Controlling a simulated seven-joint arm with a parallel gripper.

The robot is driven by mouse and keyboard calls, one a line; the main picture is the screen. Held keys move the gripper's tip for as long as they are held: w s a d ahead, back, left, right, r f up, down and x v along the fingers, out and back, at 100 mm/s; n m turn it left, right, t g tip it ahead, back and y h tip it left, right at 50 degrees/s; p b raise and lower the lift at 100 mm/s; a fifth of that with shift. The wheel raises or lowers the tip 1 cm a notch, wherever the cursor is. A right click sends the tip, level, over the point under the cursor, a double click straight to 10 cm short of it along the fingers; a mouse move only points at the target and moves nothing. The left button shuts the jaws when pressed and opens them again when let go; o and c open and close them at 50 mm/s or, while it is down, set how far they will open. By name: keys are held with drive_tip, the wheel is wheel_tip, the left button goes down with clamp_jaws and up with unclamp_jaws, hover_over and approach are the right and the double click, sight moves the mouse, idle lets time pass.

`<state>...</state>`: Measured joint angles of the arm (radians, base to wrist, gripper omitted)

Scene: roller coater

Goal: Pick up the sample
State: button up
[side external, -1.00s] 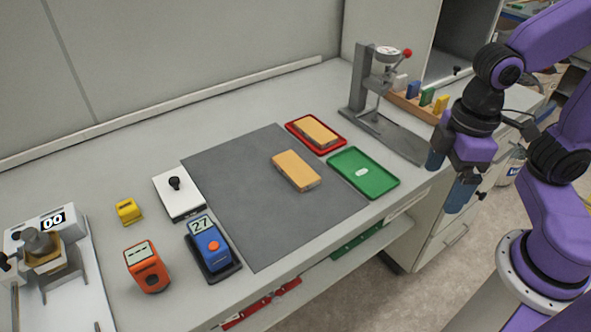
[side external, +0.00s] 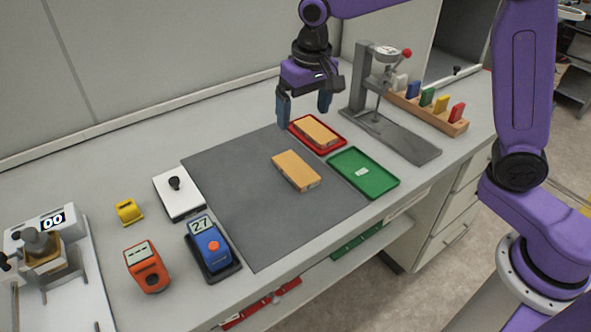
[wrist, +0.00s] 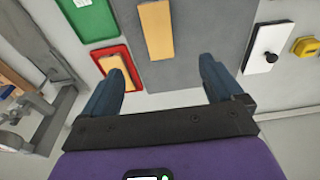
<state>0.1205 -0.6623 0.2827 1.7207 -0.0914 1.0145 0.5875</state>
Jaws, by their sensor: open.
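Two tan rectangular blocks are in view, and I cannot tell which one is the sample. One tan block (side external: 297,170) lies on the dark grey mat (side external: 225,185); it also shows in the wrist view (wrist: 157,30). The other tan block (side external: 316,131) lies in the red tray (side external: 338,144), and in the wrist view it is at left (wrist: 118,72). My gripper (side external: 304,108) is open and empty, fingers pointing down, raised above the bench behind the mat near the red tray. Its two blue fingers also show in the wrist view (wrist: 160,72). It touches neither block.
A green tray (side external: 363,174) with a small white label lies right of the mat. A grey press stand (side external: 395,135) and a wooden rack (side external: 430,112) of coloured pieces stand at right. A white box (side external: 178,195), blue device (side external: 210,245) and orange device (side external: 146,267) stand left.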

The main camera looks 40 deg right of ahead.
hover_over(296, 168)
drive_tip(key=s, duration=0.1)
drive_tip(key=f, duration=1.2)
drive_tip(key=shift+s+a, duration=0.1)
drive_tip(key=shift+a, duration=0.15)
drive_tip(key=shift+w+d+f, duration=0.1)
drive_tip(key=shift+w+f, duration=0.05)
drive_tip(key=shift+f, duration=0.75)
drive_tip(key=shift+w+d+f, duration=0.1)
drive_tip(key=shift+w+f, duration=0.1)
drive_tip(key=shift+f, duration=0.65)
drive_tip(key=shift+w+f, duration=0.15)
drive_tip(key=shift+f, duration=0.75)
drive_tip(key=c, duration=1.2)
